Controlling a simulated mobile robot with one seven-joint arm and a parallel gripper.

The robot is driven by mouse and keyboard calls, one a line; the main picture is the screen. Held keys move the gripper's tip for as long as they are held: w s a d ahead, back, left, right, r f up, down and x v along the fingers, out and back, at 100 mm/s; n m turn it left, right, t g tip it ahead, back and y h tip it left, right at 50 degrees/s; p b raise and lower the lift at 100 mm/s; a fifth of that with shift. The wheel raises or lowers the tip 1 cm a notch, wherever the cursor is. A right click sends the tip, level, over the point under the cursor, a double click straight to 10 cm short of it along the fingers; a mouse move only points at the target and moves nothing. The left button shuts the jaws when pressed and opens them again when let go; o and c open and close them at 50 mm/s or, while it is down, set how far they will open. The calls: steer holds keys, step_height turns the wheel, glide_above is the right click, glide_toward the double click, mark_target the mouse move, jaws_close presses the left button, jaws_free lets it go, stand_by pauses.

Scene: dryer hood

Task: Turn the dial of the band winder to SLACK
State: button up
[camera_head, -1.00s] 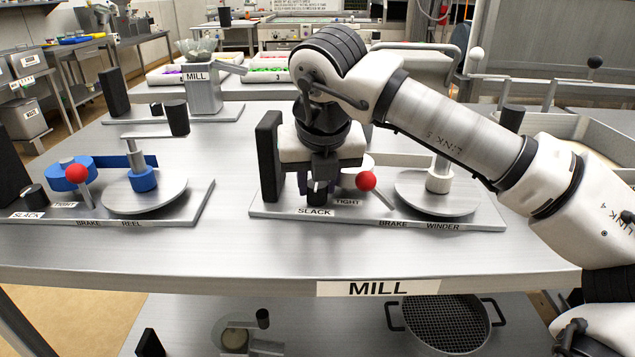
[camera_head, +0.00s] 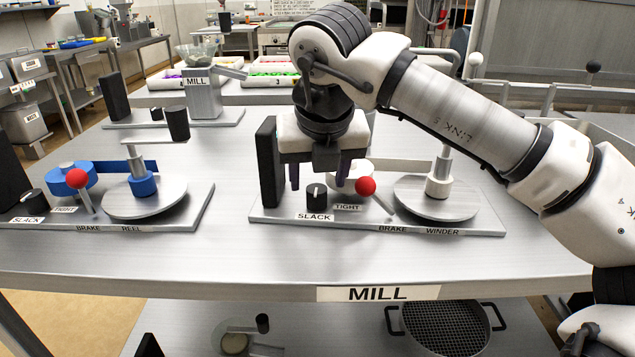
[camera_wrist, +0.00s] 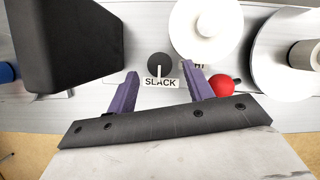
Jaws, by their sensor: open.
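The band winder (camera_head: 470,228) is a grey plate on the table, with a white drum (camera_head: 352,178) and a round disc. Its small black dial (camera_head: 316,198) stands at the front left, behind the SLACK label (camera_head: 314,216); the TIGHT label (camera_head: 348,207) is to the right. In the wrist view the dial's (camera_wrist: 158,62) white mark points down at the SLACK label (camera_wrist: 160,83). My gripper (camera_head: 319,185) is open and empty above the dial, clear of it. Its two purple fingers (camera_wrist: 163,74) show apart, to either side of the dial.
A tall black block (camera_head: 267,165) stands just left of the dial. A red-balled brake lever (camera_head: 366,187) is close on the right. A similar blue reel unit (camera_head: 130,215) with its own dial stands at the left. The table front is clear.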

steer(key=v, duration=1.1)
steer(key=shift+p, duration=0.4)
steer(key=shift+f, duration=0.1)
